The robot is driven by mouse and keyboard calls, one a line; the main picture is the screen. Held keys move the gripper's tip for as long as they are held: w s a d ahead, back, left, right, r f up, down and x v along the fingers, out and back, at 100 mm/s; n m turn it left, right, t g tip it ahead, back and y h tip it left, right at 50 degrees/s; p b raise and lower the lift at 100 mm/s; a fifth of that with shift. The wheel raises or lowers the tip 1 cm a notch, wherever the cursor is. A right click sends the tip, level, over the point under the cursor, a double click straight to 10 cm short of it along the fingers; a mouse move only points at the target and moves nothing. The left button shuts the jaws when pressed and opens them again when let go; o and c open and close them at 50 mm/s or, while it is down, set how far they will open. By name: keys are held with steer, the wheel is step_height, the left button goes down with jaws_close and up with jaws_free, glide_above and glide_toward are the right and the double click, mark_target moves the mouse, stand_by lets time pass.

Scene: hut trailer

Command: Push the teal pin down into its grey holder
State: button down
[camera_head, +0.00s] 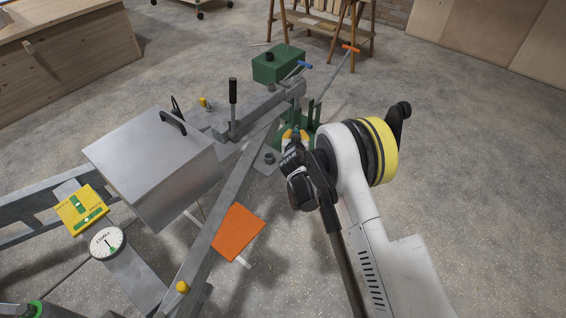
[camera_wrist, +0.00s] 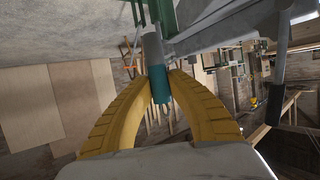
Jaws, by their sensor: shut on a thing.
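The teal pin (camera_wrist: 159,86) shows in the wrist view between the two yellow fingers of my gripper (camera_wrist: 160,74). The fingertips touch it from both sides, and my gripper is shut on it. A grey cylindrical part, the holder (camera_wrist: 153,50), is in line with the pin's far end, beside green metalwork. I cannot tell how deep the pin sits in it. In the head view my gripper (camera_head: 294,136) is at the green bracket by the trailer frame's front end. My wrist hides most of the fingers, the pin and the holder there.
The grey trailer frame (camera_head: 232,190) runs from the coupling to the lower left. A metal box (camera_head: 150,160), a black-gripped lever (camera_head: 233,92), a green box (camera_head: 279,64) and an orange plate (camera_head: 238,232) are near. Concrete floor (camera_head: 480,150) is clear to the right.

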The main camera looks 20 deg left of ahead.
steer(key=a+f+b, duration=0.2)
steer(key=a+f, duration=0.1)
steer(key=a+f+b, duration=0.2)
steer(key=a+f, duration=0.2)
steer(key=a+f+b, duration=0.2)
steer(key=a+f, duration=0.1)
steer(key=shift+s+a+f, duration=0.3)
steer(key=shift+a+f, duration=0.05)
steer(key=shift+a, duration=0.05)
steer(key=shift+r, duration=0.2)
steer(key=shift+f, duration=0.25)
steer(key=c, duration=1.4)
jaws_free()
